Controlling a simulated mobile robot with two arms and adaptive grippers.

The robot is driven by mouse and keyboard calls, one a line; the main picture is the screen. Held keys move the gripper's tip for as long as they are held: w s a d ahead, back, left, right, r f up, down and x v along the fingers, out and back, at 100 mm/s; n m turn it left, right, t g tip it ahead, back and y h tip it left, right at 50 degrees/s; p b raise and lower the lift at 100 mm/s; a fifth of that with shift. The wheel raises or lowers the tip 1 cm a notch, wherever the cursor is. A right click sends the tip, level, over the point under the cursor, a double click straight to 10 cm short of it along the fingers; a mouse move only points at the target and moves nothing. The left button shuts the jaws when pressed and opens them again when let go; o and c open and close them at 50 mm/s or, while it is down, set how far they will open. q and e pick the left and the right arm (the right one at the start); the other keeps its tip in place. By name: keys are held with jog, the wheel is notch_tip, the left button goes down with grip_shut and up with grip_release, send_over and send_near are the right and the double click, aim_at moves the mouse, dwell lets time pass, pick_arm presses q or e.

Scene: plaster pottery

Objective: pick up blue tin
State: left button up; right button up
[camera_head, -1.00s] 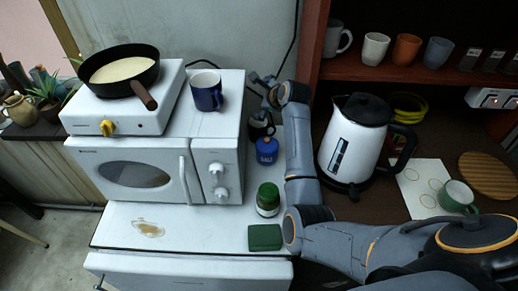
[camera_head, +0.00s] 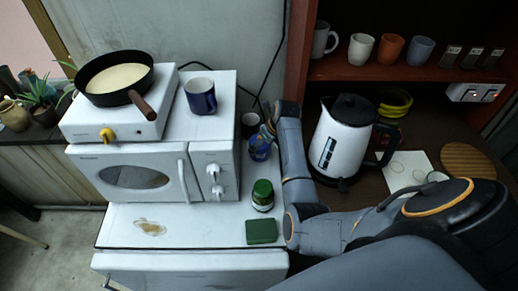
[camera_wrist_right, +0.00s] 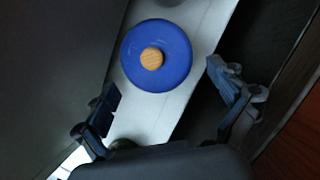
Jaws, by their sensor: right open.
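The blue tin (camera_head: 259,151) stands on the white counter to the right of the microwave, partly hidden by my right gripper (camera_head: 264,134) in the head view. In the right wrist view, the tin's round blue lid (camera_wrist_right: 172,44) with a wooden knob shows from above. My right gripper, in the wrist view (camera_wrist_right: 165,107), is open, with its two fingers apart. The lid lies beyond the fingertips, roughly in line with the gap between them, and no finger visibly touches it. My left gripper is not in view.
The microwave (camera_head: 140,178) stands close on the left. A dark mug (camera_head: 250,124) is behind the tin. A white kettle (camera_head: 341,140) stands to the right of my arm.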

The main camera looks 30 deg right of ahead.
jog(key=shift+w+p+x, duration=0.1)
jog(key=shift+p+x, duration=0.1)
jog(key=shift+x, duration=1)
jog(key=shift+w+p+x, duration=0.15)
jog(key=shift+x, duration=1.1)
jog(key=shift+r, duration=0.15)
jog(key=c, duration=1.3)
